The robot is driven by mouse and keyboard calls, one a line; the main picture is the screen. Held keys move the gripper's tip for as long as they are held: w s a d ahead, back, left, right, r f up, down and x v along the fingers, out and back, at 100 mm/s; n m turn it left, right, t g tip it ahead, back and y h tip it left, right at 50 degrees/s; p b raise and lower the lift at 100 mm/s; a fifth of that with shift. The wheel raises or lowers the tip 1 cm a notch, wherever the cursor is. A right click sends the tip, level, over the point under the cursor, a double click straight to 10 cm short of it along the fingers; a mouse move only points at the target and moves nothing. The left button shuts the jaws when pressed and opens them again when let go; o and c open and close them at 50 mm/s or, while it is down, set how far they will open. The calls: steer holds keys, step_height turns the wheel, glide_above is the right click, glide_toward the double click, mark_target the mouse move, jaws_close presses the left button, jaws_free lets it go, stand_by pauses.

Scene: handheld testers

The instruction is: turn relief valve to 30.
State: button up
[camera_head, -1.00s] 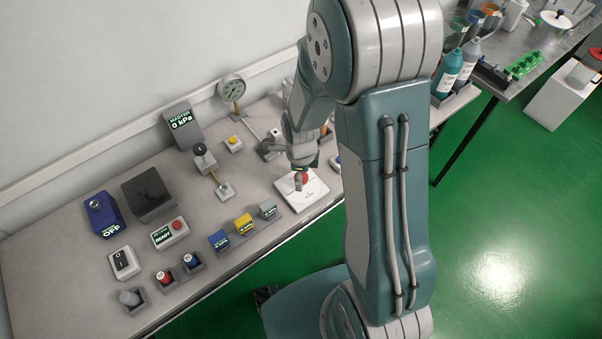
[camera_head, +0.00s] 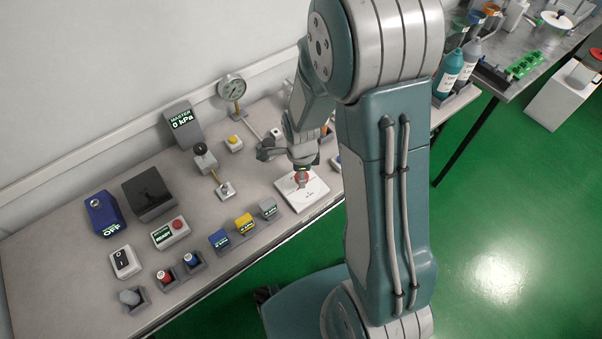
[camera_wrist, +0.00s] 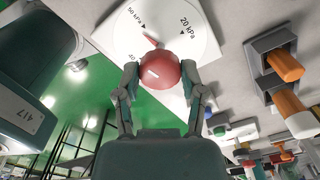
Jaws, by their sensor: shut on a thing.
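The relief valve is a round red knob (camera_wrist: 163,66) on a white dial plate (camera_wrist: 205,42). My gripper (camera_wrist: 161,74) is shut on the knob, one finger on each side of it. A small red pointer beyond the knob points up and left in the wrist view, towards a kPa label that is hard to read. The "20 kPa" label is at upper right and a label starting with "40" is at left. In the head view the white plate (camera_head: 316,191) lies near the table's front edge, and my gripper (camera_head: 302,172) partly hides the red knob.
Blue, yellow and grey blocks (camera_head: 243,223) stand left of the plate. A gauge (camera_head: 232,88), a "MASTER 0 kPa" display (camera_head: 182,122) and a yellow button (camera_head: 233,142) are behind. Orange-handled parts (camera_wrist: 285,66) show beside the plate in the wrist view.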

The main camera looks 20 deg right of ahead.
steer(key=n, duration=0.5)
steer(key=shift+n, duration=0.3)
steer(key=n, duration=0.4)
steer(key=shift+n, duration=0.3)
steer(key=n, duration=0.9)
steer(key=shift+w, duration=0.1)
steer(key=n, duration=1.4)
steer(key=shift+w, duration=0.1)
